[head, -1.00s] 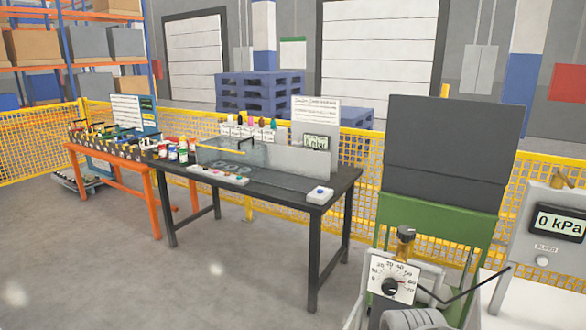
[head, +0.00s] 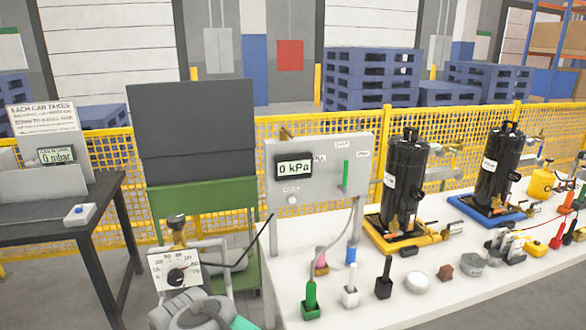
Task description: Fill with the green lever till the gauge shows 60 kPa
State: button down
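The green lever (head: 346,175) stands upright in a slot on the right half of a grey control panel (head: 320,188), in the middle of the head view. Small labels beside it are too small to read. The gauge (head: 294,167) is a digital display on the same panel, left of the lever, and reads 0 kPa.
A white bench (head: 400,300) runs right from the panel. It holds a green-handled tool (head: 310,298), other small items, and two black cylinders (head: 405,180) (head: 500,165). A dial device (head: 175,270) stands front left, before a green cabinet (head: 205,205). A black table (head: 60,215) is far left.

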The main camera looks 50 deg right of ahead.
aim_at(342, 188)
jog(key=z, duration=1.3)
jog(key=k, duration=1.3)
jog(key=z, duration=0.05)
jog(key=i, duration=0.5)
jog(key=z, duration=0.6)
jog(key=i, duration=0.9)
jog(key=u, duration=0.95)
jog(key=i, duration=0.5)
jog(key=u, duration=0.55)
